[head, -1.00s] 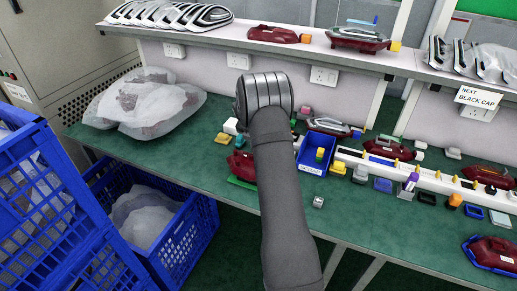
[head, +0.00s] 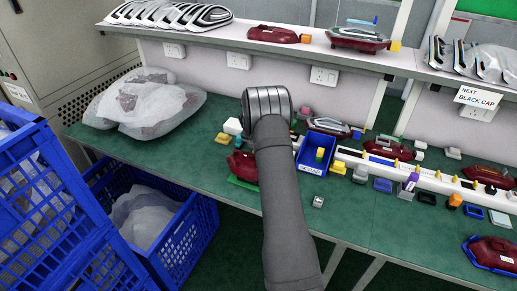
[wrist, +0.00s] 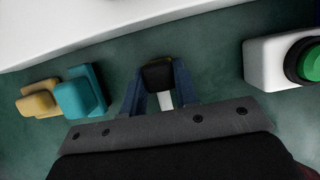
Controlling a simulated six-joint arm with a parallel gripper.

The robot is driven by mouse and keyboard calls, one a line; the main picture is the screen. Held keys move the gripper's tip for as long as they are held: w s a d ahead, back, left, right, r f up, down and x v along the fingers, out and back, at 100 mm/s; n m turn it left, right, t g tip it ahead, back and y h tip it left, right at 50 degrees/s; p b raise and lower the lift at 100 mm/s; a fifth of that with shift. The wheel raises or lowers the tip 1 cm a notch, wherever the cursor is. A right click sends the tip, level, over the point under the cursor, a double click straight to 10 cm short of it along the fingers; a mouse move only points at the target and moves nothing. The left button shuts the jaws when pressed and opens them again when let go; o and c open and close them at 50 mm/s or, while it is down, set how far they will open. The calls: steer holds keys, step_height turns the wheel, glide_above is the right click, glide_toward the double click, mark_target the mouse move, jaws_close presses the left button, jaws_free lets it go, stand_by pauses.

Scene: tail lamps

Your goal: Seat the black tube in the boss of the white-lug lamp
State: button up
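In the wrist view my gripper (wrist: 160,74) has its two blue fingers on either side of a short black piece, which looks like the black tube (wrist: 157,76). It fills the gap between the fingertips, and a pale strip shows below it. In the head view my arm hides the gripper and the piece. A dark red lamp (head: 241,165) lies on a green mat at the left of the bench, partly behind my arm. More red lamps lie to the right, one (head: 388,150) behind the white rail. The lugs are too small to tell which lamp has the white one.
A blue bin (head: 312,168) stands right of my arm, with small coloured blocks around it. A white rail (head: 425,178) with pegs runs right. In the wrist view, teal (wrist: 80,95) and yellow (wrist: 38,100) blocks lie left; a white box with a green button (wrist: 280,62) is right.

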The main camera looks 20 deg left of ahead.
steer(key=c, duration=0.4)
steer(key=shift+r, duration=0.1)
steer(key=shift+r, duration=0.3)
step_height(320, 180, up, 4)
steer(key=shift+d+f, duration=0.1)
steer(key=d+r, duration=0.2)
steer(key=d, duration=0.1)
steer(key=d+r, duration=0.2)
steer(key=d, duration=0.2)
steer(key=d+r, duration=0.2)
steer(key=d, duration=0.2)
steer(key=shift+s+d+r, duration=0.25)
